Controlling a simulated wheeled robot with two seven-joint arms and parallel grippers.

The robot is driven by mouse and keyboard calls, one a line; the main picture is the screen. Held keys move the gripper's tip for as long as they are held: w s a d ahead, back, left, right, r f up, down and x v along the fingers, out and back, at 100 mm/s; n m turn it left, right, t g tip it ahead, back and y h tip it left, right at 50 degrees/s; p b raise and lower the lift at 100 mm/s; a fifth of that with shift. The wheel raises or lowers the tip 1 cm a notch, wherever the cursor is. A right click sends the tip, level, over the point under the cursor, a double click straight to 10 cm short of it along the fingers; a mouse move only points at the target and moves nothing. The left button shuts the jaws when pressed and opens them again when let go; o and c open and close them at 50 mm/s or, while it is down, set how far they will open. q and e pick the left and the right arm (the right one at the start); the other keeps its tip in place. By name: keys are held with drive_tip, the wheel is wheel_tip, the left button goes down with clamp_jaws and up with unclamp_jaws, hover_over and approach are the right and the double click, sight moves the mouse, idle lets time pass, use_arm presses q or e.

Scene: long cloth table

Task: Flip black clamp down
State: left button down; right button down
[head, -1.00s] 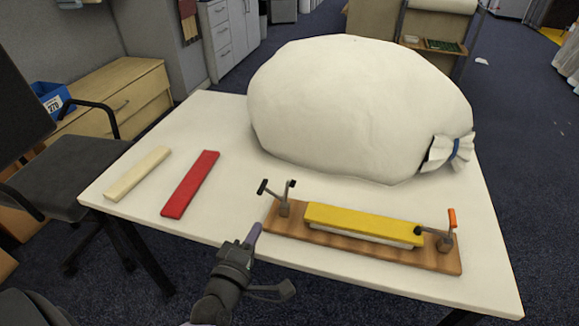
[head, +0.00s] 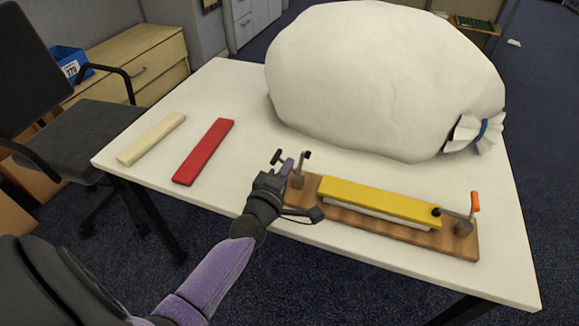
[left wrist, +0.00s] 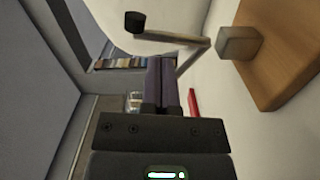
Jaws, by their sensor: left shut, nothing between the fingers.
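The black clamp (head: 299,176) stands on the left end of a wooden board (head: 310,191). Its arms are raised, one black tip to the left and one upright. In the left wrist view the clamp (left wrist: 168,32) shows a black knob on a grey rod, leading to a block on the wood. My right gripper is not in view.
A yellow bar (head: 380,201) lies over a white piece on the board. The orange-handled clamp (head: 463,222) at the right end has its tip on the bar. A big white sack (head: 385,80) fills the back. Red (head: 204,150) and cream (head: 151,138) bars lie left.

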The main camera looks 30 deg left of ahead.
use_arm(q)
drive_tip(key=shift+w+a, duration=0.1)
drive_tip(key=shift+w, duration=0.45)
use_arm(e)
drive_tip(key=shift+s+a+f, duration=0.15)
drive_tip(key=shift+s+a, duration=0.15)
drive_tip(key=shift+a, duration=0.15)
use_arm(q)
drive_tip(key=shift+r, duration=0.1)
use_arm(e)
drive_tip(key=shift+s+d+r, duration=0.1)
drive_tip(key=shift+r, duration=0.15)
use_arm(q)
drive_tip(key=shift+m, duration=0.4)
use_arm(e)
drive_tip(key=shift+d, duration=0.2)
